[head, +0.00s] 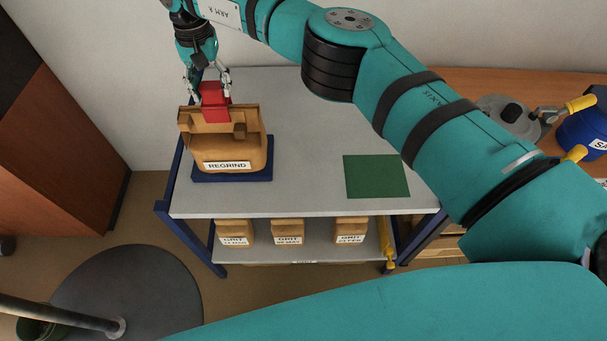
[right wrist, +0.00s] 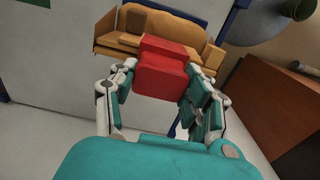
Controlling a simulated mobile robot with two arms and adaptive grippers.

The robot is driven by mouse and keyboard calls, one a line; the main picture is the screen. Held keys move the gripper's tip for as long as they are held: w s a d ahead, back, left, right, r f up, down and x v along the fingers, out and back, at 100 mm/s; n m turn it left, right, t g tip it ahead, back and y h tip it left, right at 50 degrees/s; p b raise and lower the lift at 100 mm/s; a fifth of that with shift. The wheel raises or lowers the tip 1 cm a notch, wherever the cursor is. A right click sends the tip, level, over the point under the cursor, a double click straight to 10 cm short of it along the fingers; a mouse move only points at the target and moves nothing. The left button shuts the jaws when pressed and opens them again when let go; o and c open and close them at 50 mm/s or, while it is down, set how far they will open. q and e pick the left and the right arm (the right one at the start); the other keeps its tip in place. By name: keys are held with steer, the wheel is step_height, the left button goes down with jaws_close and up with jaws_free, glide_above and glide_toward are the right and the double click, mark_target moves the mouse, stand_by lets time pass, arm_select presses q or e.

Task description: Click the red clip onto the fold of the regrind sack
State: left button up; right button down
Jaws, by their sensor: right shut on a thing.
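The regrind sack (head: 222,151) is tan with a white REGRIND label and stands upright on a dark blue base (head: 257,173) at the left of the grey table. Its folded top (right wrist: 185,27) shows in the right wrist view. My right gripper (head: 210,88) is shut on the red clip (head: 214,104), which is at the sack's top fold. The clip also shows between the fingers in the right wrist view (right wrist: 161,76). It overlaps the fold in both views; I cannot tell whether it grips the fold. My left gripper is not in view.
A green mat (head: 376,176) lies on the grey table (head: 310,140), with clear tabletop between it and the sack. Several GRIT sacks (head: 287,231) stand on the lower shelf. A blue container (head: 583,133) is at the right on a wooden bench.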

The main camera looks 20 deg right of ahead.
steer(key=shift+f+b, duration=0.5)
steer(key=shift+f, duration=0.25)
steer(key=c, duration=0.5)
jaws_free()
steer(key=shift+c, duration=0.5)
steer(key=shift+c, duration=1)
steer(key=shift+r, duration=0.15)
steer(key=shift+r+p, duration=2.05)
steer(key=shift+r, duration=1.35)
